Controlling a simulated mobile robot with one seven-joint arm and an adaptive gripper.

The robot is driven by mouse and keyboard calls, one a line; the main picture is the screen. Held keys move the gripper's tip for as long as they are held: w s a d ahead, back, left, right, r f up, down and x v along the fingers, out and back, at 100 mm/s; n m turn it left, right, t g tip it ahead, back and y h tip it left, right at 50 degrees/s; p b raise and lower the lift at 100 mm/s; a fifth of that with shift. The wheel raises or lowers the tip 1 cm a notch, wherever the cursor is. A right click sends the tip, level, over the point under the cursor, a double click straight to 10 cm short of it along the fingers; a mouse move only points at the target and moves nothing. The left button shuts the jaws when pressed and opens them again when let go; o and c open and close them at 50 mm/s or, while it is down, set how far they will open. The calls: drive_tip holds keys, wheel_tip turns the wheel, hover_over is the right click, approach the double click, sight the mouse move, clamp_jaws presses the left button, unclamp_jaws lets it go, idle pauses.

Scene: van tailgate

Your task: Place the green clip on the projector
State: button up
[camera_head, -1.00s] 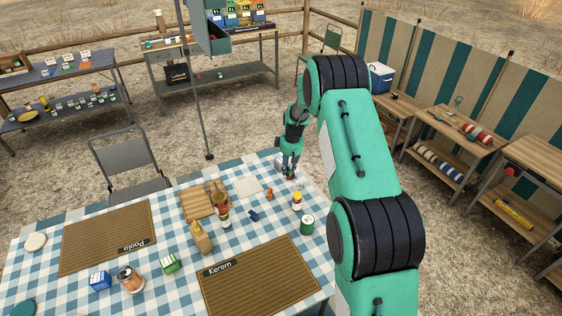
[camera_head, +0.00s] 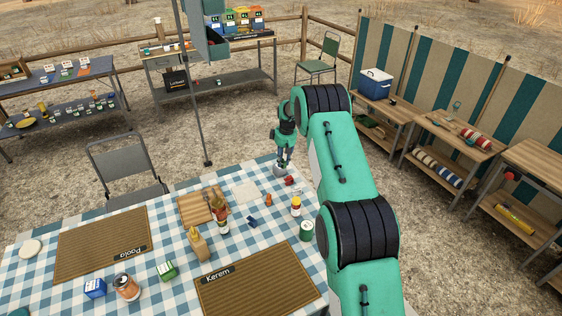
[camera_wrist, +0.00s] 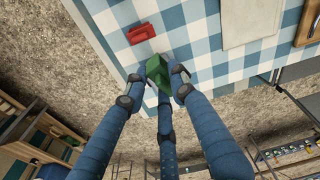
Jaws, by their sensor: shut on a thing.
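My gripper (camera_wrist: 163,78) is shut on the green clip (camera_wrist: 158,73), whose green body shows between its fingertips in the wrist view. In the head view my gripper (camera_head: 283,160) is over the far right corner of the checked table, and the clip cannot be made out there. A small pale grey object (camera_head: 280,170) shows just below my gripper; I cannot tell whether it is the projector. No projector can be clearly made out in the wrist view.
A red clip (camera_wrist: 140,33) lies on the checked tablecloth (camera_wrist: 201,47) close to my gripper. Bottles, a green can (camera_head: 306,231) and placemats fill the nearer table. A wooden board (camera_head: 196,207) and white napkin (camera_head: 246,191) lie left of my gripper.

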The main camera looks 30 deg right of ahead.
drive_tip(key=shift+w+d+f+b, duration=0.1)
drive_tip(key=shift+w+d, duration=0.15)
drive_tip(key=shift+w, duration=0.5)
drive_tip(key=shift+w+d+f+b, duration=0.1)
drive_tip(key=shift+w+d, duration=0.1)
drive_tip(key=shift+w, duration=0.5)
drive_tip(key=shift+w+d+b, duration=0.1)
drive_tip(key=shift+w+d, duration=0.15)
drive_tip(key=shift+w, duration=0.5)
drive_tip(key=shift+w, duration=0.2)
drive_tip(key=shift+w+d+f, duration=0.1)
drive_tip(key=shift+f, duration=0.15)
drive_tip(key=shift+f+b, duration=0.6)
drive_tip(key=shift+f, duration=0.9)
drive_tip(key=shift+f, duration=0.2)
drive_tip(key=o, duration=0.8)
drive_tip(key=shift+o, duration=0.2)
drive_tip(key=shift+r, duration=0.15)
